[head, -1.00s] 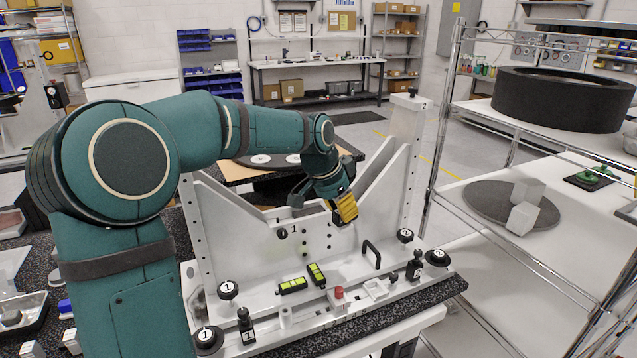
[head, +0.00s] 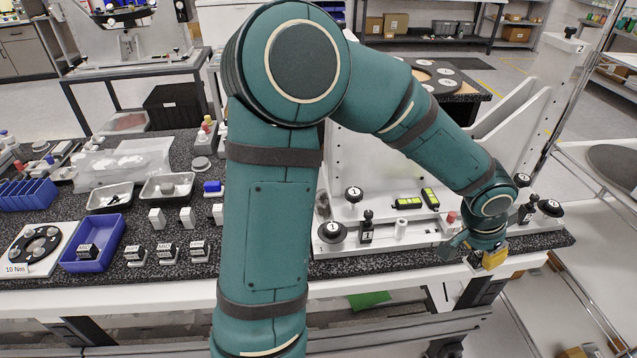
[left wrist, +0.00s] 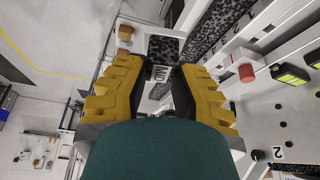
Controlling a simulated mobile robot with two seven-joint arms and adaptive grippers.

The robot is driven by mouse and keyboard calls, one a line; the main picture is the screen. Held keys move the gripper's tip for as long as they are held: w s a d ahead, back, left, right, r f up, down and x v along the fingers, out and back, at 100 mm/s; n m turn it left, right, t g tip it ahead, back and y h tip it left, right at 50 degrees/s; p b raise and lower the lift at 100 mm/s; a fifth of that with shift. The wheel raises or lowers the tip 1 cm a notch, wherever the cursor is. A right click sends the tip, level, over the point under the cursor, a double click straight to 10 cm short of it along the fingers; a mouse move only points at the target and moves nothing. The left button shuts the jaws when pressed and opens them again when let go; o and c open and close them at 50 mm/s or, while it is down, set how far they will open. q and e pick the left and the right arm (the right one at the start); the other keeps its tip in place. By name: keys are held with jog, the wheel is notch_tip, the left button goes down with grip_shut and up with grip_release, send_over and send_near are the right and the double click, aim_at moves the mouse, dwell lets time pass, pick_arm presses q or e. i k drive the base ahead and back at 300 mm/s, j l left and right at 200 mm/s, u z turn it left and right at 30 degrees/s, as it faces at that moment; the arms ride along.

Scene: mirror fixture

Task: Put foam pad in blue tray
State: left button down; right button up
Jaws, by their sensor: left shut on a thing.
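My left gripper (head: 490,260) has yellow fingers and hangs near the front edge of the worktop, at the right. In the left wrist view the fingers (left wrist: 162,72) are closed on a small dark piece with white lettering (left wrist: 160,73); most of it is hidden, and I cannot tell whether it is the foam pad. The blue tray (head: 71,265) is on the worktop at the far left, with a dark labelled block (head: 87,252) in it. My gripper is far to the right of the tray. My right gripper is not in view.
Several dark labelled blocks (head: 167,252) stand right of the tray. A round black part on a white plate (head: 40,268) is at its left. Metal trays (head: 110,197) and a blue divided bin (head: 28,193) lie behind. The white fixture (head: 420,226) with knobs stands behind my gripper.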

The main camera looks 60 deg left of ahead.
aim_at(105, 236)
jog(key=k+j, duration=0.15)
jog(key=k, duration=0.25)
jog(key=k+j, duration=0.15)
jog(key=k, duration=0.2)
jog(key=k+j+u, duration=0.1)
jog(key=u, duration=1)
jog(key=i+j+u, duration=0.15)
jog(key=i+u, duration=0.25)
